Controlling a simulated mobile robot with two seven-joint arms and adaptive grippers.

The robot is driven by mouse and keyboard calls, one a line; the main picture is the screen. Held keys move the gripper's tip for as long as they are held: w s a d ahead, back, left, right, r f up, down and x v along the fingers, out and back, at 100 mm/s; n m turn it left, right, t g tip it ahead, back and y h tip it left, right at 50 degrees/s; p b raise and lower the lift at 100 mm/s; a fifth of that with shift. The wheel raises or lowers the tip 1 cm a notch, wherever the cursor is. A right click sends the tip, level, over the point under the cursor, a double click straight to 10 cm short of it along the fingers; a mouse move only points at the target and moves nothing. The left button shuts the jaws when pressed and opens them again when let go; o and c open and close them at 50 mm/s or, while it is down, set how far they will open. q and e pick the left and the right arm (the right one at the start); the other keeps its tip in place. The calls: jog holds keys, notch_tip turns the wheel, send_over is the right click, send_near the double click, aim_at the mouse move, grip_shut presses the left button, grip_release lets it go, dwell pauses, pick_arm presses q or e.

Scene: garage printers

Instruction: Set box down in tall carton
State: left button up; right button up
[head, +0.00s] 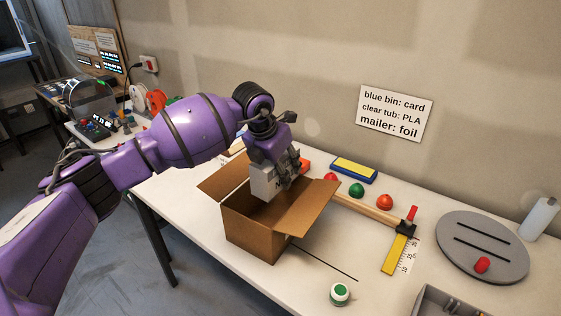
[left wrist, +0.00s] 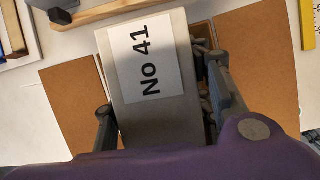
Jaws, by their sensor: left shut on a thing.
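The tall carton (head: 256,232) is brown cardboard and stands open on the white table, its flaps spread outward. My left gripper (head: 273,182) is over the carton's mouth and is shut on a grey box (head: 262,186). In the left wrist view the box (left wrist: 122,65) carries a white label reading "No 41" and sits between the two fingers of my left gripper (left wrist: 165,125). Carton flaps (left wrist: 262,62) show on both sides of it there. The box's lower end and the carton's inside are mostly hidden. My right gripper is not in view.
Coloured balls, including a green one (head: 356,190) and an orange one (head: 384,202), lie behind the carton. A yellow ruler (head: 394,255) and a round grey plate (head: 481,255) are to the right.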

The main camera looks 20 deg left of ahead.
pick_arm(q)
notch_tip(320, 180, down, 2)
notch_tip(320, 180, down, 8)
jog(key=shift+r+b, duration=0.2)
jog(key=shift+b, duration=1.05)
jog(key=shift+f+b, duration=0.6)
jog(key=shift+f, duration=1.15)
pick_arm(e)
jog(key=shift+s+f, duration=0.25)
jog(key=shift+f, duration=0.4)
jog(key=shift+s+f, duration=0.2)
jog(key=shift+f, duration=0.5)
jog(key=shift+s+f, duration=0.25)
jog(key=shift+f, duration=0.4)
pick_arm(q)
jog(key=o, duration=1.5)
